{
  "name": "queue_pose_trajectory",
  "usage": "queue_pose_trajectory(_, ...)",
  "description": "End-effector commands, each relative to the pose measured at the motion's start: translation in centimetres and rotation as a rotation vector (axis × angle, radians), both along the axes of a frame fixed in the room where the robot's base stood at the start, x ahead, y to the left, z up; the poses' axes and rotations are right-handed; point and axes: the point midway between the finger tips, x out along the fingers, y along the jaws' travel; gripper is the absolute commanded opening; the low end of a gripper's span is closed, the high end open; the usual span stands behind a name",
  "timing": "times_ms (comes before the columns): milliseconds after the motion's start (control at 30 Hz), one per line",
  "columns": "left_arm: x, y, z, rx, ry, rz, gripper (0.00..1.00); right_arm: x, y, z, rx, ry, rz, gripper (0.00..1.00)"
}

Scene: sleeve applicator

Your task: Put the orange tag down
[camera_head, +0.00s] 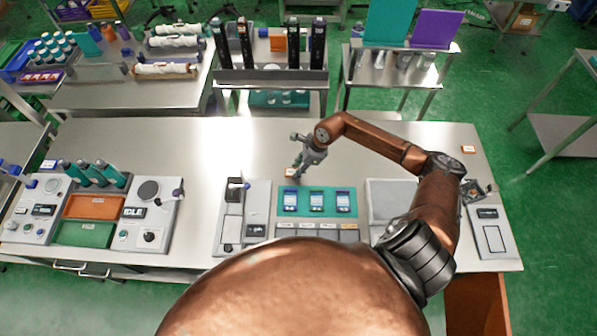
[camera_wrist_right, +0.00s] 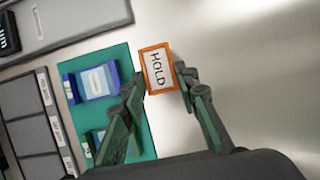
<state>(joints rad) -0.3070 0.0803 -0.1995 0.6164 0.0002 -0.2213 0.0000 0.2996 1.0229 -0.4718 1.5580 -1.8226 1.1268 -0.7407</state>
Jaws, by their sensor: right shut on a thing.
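The orange tag (camera_wrist_right: 158,69) is a small orange-framed white card reading HOLD. In the right wrist view it sits between the fingertips of my right gripper (camera_wrist_right: 160,82), which is shut on it. In the head view the tag (camera_head: 290,173) shows small at the tip of my right gripper (camera_head: 296,174), just behind the teal mat (camera_head: 317,213). I cannot tell whether the tag touches the steel table (camera_head: 225,150). My left gripper is not in view.
Several blue-and-white packs lie on the teal mat. A grey device (camera_head: 241,222) stands left of it, a grey panel (camera_head: 390,197) right. The table behind the mat is mostly clear.

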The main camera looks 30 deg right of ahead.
Motion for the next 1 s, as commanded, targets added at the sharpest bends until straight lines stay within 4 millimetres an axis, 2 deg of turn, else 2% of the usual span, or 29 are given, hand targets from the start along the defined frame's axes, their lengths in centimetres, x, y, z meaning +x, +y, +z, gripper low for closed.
queue_pose_trajectory(200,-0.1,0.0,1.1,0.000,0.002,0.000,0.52,-0.2,0.0,-2.5,0.002,0.002,-0.002,0.08)
queue_pose_trajectory(400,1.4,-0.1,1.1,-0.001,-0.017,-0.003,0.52,-0.2,-0.1,-2.7,0.000,0.002,-0.001,0.08)
queue_pose_trajectory(567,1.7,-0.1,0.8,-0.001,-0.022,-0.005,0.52,-0.2,-0.1,-3.0,0.000,0.002,-0.001,0.08)
queue_pose_trajectory(600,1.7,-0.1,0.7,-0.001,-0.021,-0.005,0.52,-0.2,-0.1,-3.0,0.000,0.002,-0.001,0.29)
queue_pose_trajectory(833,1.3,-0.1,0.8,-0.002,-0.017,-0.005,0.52,-0.2,-0.1,-2.9,0.000,0.002,-0.001,0.45)
queue_pose_trajectory(1000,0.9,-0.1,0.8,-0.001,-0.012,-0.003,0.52,-0.2,-0.1,-2.9,0.001,0.003,-0.001,0.46)
